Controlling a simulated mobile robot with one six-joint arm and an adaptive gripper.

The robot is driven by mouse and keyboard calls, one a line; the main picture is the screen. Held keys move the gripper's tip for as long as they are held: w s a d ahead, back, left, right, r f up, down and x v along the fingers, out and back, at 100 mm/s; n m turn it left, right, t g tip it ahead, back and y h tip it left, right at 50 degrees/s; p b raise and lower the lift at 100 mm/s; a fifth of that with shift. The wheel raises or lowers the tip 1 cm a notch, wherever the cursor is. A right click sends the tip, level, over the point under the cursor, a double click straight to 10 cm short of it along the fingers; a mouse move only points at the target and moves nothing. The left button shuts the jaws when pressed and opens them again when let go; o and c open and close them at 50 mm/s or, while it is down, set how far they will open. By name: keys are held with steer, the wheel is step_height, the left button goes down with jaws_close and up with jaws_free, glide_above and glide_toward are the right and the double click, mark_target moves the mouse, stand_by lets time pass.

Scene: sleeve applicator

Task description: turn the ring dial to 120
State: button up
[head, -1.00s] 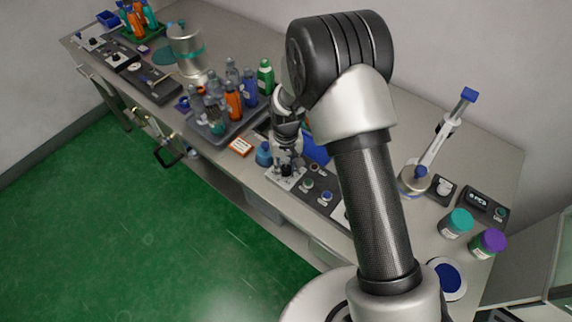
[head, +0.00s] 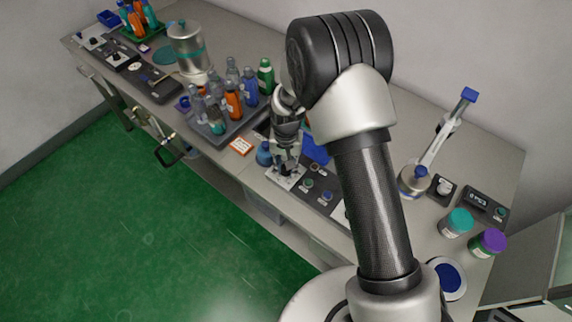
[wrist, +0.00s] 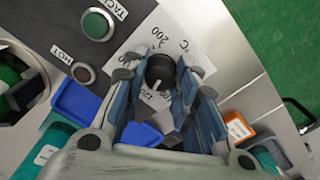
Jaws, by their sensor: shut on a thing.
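The ring dial (wrist: 160,72) is a round black knob with a pale pointer line, on a white scale plate (wrist: 196,48) marked 200 and °C. The pointer is toward the lower side of the knob in the wrist view. Other scale figures are partly hidden or too small to read surely. My gripper (wrist: 157,80) has its fingers on both sides of the knob and is shut on it. In the head view my gripper (head: 286,166) reaches down to the control panel (head: 325,196), and the dial is mostly hidden by it.
A green button (wrist: 96,24) and a small dark red button labelled HOT (wrist: 83,73) sit beside the plate. A blue bin (wrist: 76,103) and an orange-edged card (wrist: 238,128) are close by. A bottle tray (head: 218,132) stands left of my gripper.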

steer(key=o, duration=1.1)
step_height(320, 180, up, 12)
stand_by(0.4)
